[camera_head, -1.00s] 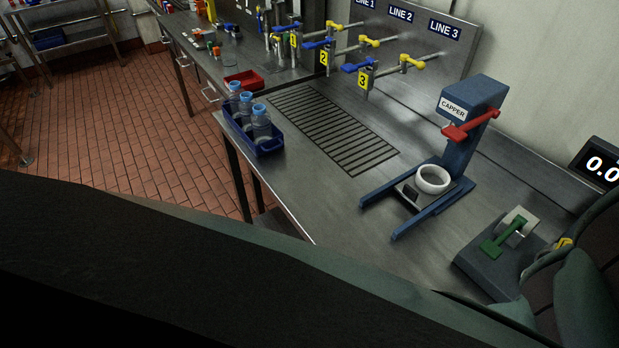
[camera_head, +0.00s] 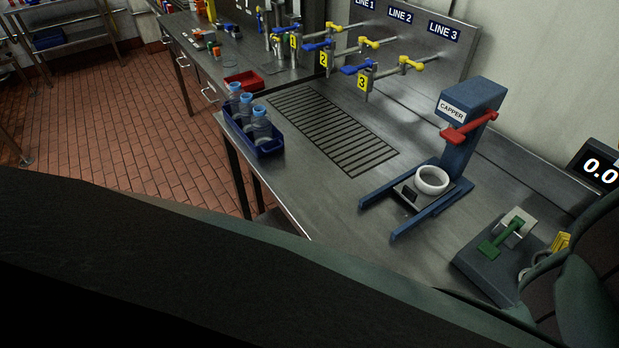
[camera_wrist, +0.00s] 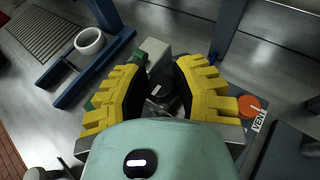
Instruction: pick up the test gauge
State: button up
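In the wrist view my gripper (camera_wrist: 162,68) has its two yellow-padded fingers spread apart. A dark round object (camera_wrist: 160,88) with a small pale mark lies between or below them. It may be the test gauge, but I cannot tell for sure, nor whether the pads touch it. In the head view a yellow part of my gripper (camera_head: 560,243) shows at the right, beside a dark stand with a green handle (camera_head: 503,238). My arm hides much of that area, and no gauge is clearly visible there.
The blue capper (camera_head: 468,130) and a white ring (camera_head: 432,180) stand left of my gripper. A display (camera_head: 598,168) is at the right. An orange disc (camera_wrist: 249,106) labelled VENT lies right of my fingers. A bottle crate (camera_head: 262,149) stands farther left.

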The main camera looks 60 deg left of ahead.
grip_shut()
jog(key=shift+r, duration=0.1)
